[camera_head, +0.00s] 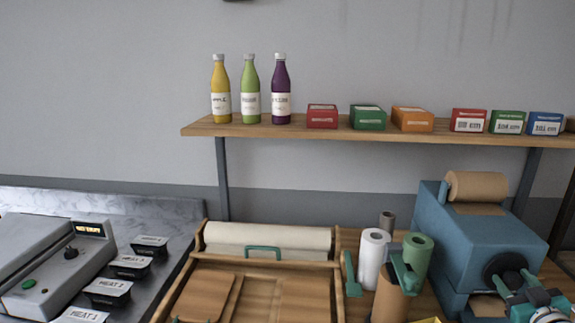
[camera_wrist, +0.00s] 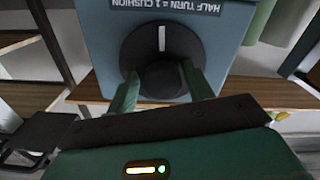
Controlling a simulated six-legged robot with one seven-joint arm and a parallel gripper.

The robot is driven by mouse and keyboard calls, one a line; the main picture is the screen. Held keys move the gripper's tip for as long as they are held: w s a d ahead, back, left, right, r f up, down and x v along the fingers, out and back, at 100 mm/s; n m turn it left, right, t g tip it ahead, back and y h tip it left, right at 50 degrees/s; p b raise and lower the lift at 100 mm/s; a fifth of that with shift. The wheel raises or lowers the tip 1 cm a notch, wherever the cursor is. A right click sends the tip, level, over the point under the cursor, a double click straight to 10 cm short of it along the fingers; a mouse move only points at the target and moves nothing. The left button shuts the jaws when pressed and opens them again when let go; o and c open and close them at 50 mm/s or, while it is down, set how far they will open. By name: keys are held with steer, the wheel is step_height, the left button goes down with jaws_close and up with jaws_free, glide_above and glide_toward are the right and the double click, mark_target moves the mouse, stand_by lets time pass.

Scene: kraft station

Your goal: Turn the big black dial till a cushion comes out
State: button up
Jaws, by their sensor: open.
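The big black dial (camera_wrist: 150,45) is on the face of a blue machine (camera_head: 470,235), under a label reading "HALF TURN = 1 CUSHION". A white mark on the dial points up in the wrist view. My gripper (camera_wrist: 160,85) is open, with its two green fingers on either side of the dial's dark knob. I cannot tell whether the fingers touch it. In the head view my gripper (camera_head: 520,280) is at the dial (camera_head: 497,268) and covers part of it. A brown paper roll (camera_head: 478,186) sits on top of the machine. Brown paper (camera_head: 487,305) shows at its lower front.
Left of the machine stand a white roll (camera_head: 373,258), a green roll (camera_head: 417,250) and a brown roll (camera_head: 390,298). A wooden tray (camera_head: 338,285) is further left. A shelf (camera_head: 300,132) with bottles and small boxes runs above. A grey sealing device (camera_head: 50,265) is at far left.

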steer(key=n, duration=0.3)
steer(key=a+n, duration=0.1)
steer(key=n, duration=0.1)
steer(key=shift+w+y, duration=0.3)
steer(key=n, duration=0.5)
steer(key=shift+w+d, duration=0.1)
steer(key=n, duration=0.9)
steer(key=shift+d, duration=0.1)
steer(key=c, duration=0.9)
